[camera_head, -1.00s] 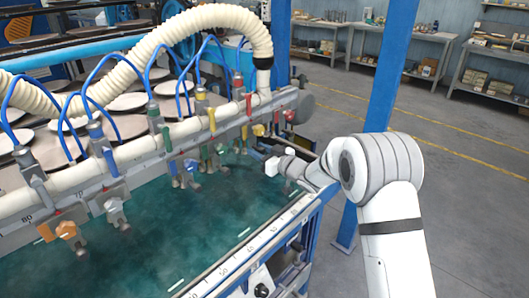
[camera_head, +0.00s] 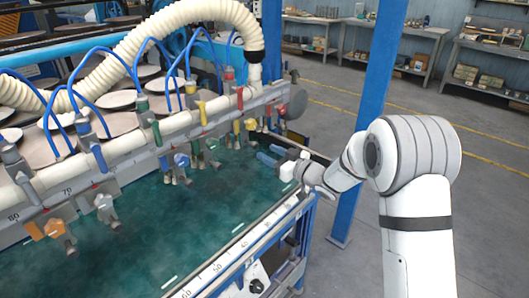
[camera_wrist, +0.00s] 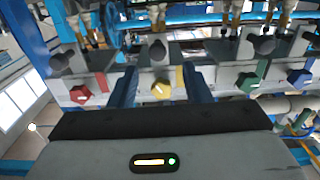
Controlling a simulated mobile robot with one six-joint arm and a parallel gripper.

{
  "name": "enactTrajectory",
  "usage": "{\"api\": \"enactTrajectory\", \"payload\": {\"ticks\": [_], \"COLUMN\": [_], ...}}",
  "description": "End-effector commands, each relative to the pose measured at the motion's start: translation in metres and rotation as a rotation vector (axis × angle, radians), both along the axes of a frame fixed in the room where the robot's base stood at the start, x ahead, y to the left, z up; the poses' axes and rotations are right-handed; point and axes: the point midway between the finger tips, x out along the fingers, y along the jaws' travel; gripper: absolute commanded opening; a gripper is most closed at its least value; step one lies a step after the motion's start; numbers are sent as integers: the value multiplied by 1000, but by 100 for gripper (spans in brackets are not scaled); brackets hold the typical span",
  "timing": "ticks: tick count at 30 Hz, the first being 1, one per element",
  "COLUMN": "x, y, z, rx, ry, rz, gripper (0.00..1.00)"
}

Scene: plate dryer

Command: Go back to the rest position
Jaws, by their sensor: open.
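My gripper (camera_head: 264,154) is at the right end of the plate dryer's valve bar (camera_head: 128,143), above the green bed (camera_head: 150,228). Its two blue fingers are spread with nothing between them. In the wrist view my gripper (camera_wrist: 161,84) is open, facing a yellow knob (camera_wrist: 162,90) that lies in line with the gap. The fingers look apart from the knob, though the exact distance is hard to tell.
A red knob (camera_wrist: 80,94), a green knob (camera_wrist: 248,82) and a blue knob (camera_wrist: 299,77) flank the yellow one. A blue post (camera_head: 372,110) stands behind my arm. Shelves (camera_head: 480,65) line the back wall. The grey floor (camera_head: 490,210) at right is clear.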

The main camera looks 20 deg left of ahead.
Motion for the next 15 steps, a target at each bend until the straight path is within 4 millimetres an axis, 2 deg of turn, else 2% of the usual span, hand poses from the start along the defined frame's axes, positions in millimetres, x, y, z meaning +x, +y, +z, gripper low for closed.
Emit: {"api": "enactTrajectory", "payload": {"ticks": [13,15], "x": [0,4], "y": [0,-8], "z": [0,7], "rx": [0,-18], "ry": [0,-4], "rz": [1,-36], "gripper": [44,44]}}
